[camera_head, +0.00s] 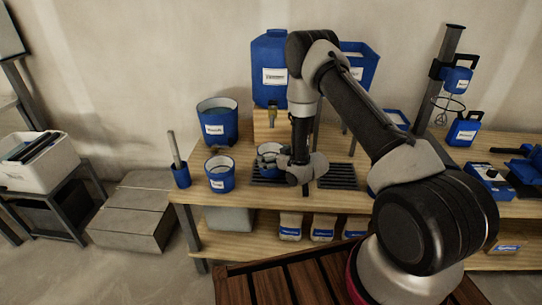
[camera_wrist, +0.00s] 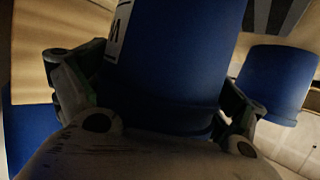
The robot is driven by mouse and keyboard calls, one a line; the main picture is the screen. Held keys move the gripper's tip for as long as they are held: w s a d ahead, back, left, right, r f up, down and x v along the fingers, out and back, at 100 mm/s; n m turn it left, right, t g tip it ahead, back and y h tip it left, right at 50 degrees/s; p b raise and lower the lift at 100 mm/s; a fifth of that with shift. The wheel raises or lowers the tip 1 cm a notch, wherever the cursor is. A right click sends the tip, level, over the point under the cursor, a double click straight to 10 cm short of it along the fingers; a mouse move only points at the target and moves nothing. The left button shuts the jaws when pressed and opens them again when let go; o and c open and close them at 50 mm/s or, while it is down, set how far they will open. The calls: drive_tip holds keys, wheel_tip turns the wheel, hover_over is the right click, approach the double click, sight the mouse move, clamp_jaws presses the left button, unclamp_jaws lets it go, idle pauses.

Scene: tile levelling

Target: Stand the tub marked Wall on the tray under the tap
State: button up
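A blue tub (camera_head: 265,164) is at my gripper (camera_head: 285,165), above or on the dark slatted tray (camera_head: 262,182) under the tap (camera_head: 272,116). I cannot tell whether its base touches the slats. In the wrist view the blue tub (camera_wrist: 170,60) fills the space between the two fingers (camera_wrist: 160,95), which press on its sides. Its white label (camera_wrist: 118,30) is mostly cut off, with one letter like M or an inverted W, so the name is unreadable. The tap is on a blue container (camera_head: 270,60) standing on a wooden block.
A similar labelled tub (camera_head: 221,180) stands left of the tray, also seen in the wrist view (camera_wrist: 275,85). A larger bucket (camera_head: 217,128) is behind it, and a blue holder (camera_head: 181,177) with a stick is at the left. A second slatted tray (camera_head: 338,181) lies to the right.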

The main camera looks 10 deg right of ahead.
idle(0.3)
drive_tip(key=shift+r, duration=0.2)
drive_tip(key=v, duration=1.2)
drive_tip(key=w+d+r+g+h, duration=0.1)
drive_tip(key=d+r+h, duration=0.15)
drive_tip(key=r, duration=0.45)
drive_tip(key=w+d+r+g+h, duration=0.1)
drive_tip(key=d+r, duration=0.2)
drive_tip(key=r, duration=0.4)
drive_tip(key=s+d+r+m+g+h, duration=0.1)
drive_tip(key=s+d+r, duration=0.15)
drive_tip(key=r, duration=0.35)
drive_tip(key=s+d+r+m+g+h, duration=0.1)
drive_tip(key=s+r+h, duration=0.1)
drive_tip(key=s+r, duration=0.3)
drive_tip(key=s+r+m+g, duration=0.1)
drive_tip(key=s+r, duration=0.2)
drive_tip(key=s, duration=0.6)
drive_tip(key=s+r+m+g, duration=0.1)
drive_tip(key=s+r, duration=0.3)
drive_tip(key=s, duration=0.6)
drive_tip(key=s+r+m+g, duration=0.1)
drive_tip(key=s+r, duration=0.3)
drive_tip(key=s, duration=0.5)
drive_tip(key=shift+s+d+g, duration=0.3)
drive_tip(key=shift+d+g, duration=0.05)
drive_tip(key=shift+g, duration=0.25)
